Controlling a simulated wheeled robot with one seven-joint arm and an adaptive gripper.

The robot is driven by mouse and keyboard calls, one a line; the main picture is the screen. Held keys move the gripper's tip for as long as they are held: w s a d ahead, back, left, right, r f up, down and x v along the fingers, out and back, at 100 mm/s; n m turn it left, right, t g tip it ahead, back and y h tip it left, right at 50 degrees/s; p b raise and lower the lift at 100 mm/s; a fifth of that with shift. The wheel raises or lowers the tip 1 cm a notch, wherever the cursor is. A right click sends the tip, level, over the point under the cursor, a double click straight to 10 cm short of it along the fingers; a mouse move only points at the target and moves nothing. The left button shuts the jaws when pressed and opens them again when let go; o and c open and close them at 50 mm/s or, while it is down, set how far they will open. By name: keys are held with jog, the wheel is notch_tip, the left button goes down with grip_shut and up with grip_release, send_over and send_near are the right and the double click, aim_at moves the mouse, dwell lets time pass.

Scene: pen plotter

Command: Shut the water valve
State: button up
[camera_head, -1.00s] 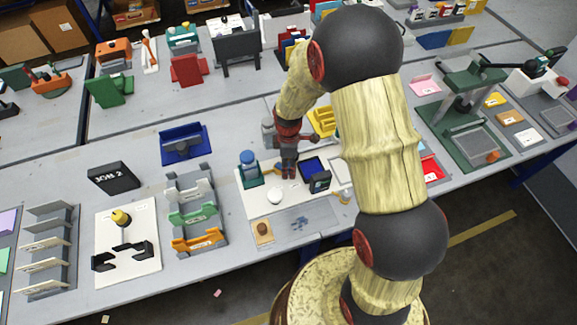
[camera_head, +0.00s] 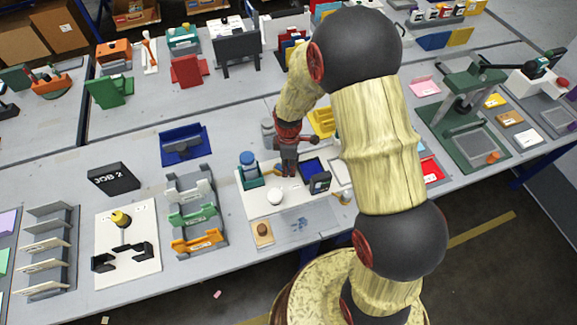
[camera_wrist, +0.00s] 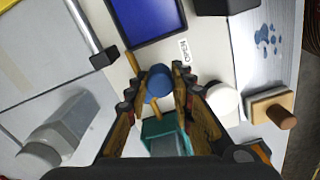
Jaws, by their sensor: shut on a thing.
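My gripper (camera_head: 287,171) points down over the white board, just right of a teal stand (camera_head: 250,178) with a blue cap (camera_head: 247,157). In the wrist view my gripper (camera_wrist: 159,92) has its two fingers on either side of a blue round knob (camera_wrist: 158,80), shut on it. This looks like the valve's handle, though the head view hides it behind the fingers. Tan bar pieces (camera_wrist: 132,65) show beside the knob. The teal stand (camera_wrist: 165,137) is just below the knob in the wrist view.
A white round object (camera_head: 275,196) stands close in front of my gripper, and a blue-screened tray (camera_head: 312,167) is to its right. A grey bottle-like object (camera_wrist: 62,127) lies left in the wrist view. A wooden stamp-like block (camera_head: 262,231) stands near the front edge.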

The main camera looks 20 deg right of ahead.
jog(key=shift+a+m, duration=0.1)
jog(key=shift+m, duration=0.2)
grip_shut()
jog(key=m, duration=0.1)
jog(key=a+m+p, duration=0.1)
jog(key=shift+s+r+m, duration=0.1)
jog(key=shift+s+m, duration=0.15)
jog(key=shift+m, duration=0.15)
jog(key=m, duration=0.1)
jog(key=a+m, duration=0.1)
jog(key=m, duration=0.1)
jog(key=m+p, duration=0.1)
jog(key=shift+s+a, duration=0.15)
jog(key=shift+a, duration=0.15)
jog(key=m, duration=0.2)
jog(key=a+m+p, duration=0.1)
jog(key=m, duration=0.1)
jog(key=shift+a, duration=0.1)
jog(key=shift+w+a+m, duration=0.3)
jog(key=shift+m, duration=0.65)
jog(key=shift+w+a+m, duration=0.25)
jog(key=shift+a+m, duration=0.05)
jog(key=shift+m, duration=0.65)
jog(key=o, duration=1)
grip_release()
jog(key=shift+c, duration=0.2)
jog(key=shift+o, duration=0.4)
